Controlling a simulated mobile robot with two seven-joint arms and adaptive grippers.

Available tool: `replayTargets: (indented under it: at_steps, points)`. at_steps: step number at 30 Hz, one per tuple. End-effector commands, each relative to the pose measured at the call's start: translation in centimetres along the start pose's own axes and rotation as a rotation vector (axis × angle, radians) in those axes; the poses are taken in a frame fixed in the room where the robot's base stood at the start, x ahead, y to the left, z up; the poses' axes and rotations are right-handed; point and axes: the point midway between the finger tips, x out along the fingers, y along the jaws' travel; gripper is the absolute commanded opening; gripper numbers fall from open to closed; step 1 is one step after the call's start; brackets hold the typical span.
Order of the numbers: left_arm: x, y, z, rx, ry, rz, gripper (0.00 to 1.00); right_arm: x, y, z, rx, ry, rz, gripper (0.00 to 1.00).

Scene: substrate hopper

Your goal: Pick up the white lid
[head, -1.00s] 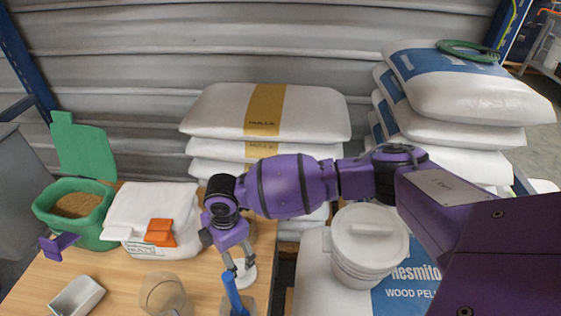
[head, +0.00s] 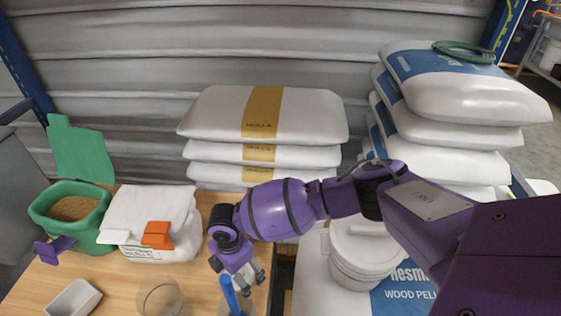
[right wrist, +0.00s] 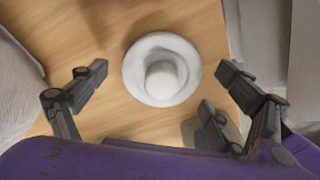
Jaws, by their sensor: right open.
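The white lid (right wrist: 160,70) is round with a raised knob and lies on the wooden table in the right wrist view. My right gripper (right wrist: 163,85) is open above it, with fingers on both sides of the lid and apart from it. In the head view my right gripper (head: 246,282) hangs over the right part of the table, fingers pointing down. It hides most or all of the lid there. My left gripper is not in view.
A blue upright rod (head: 230,296) stands close by my right gripper. A clear container (head: 160,297), a white scoop-like tray (head: 73,299), a white bag (head: 150,215) with an orange clip and a green hopper (head: 68,225) are to the left. A white bucket (head: 362,265) stands right.

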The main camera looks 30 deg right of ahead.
Motion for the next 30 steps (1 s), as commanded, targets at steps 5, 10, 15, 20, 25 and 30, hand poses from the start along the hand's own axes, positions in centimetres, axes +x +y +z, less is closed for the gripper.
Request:
replayTargets:
  at_steps: [5,10,15,20,25,30]
  points:
    - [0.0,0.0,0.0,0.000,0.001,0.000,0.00,-0.2,0.2,0.0,-0.001,-0.001,0.003,0.73]
    - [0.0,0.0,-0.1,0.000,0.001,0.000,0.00,-0.2,0.2,0.0,-0.001,-0.001,0.004,0.55]
    - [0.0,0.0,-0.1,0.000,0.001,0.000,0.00,-0.2,0.2,0.0,-0.001,-0.001,0.004,0.55]
    - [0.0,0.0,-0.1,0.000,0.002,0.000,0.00,-0.4,0.3,0.0,-0.001,-0.001,0.005,0.55]
    - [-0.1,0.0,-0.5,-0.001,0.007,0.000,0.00,-2.7,0.4,0.1,-0.001,-0.001,0.009,0.55]
    - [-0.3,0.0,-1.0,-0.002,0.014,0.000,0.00,-6.3,0.3,0.1,-0.001,-0.001,0.009,0.55]
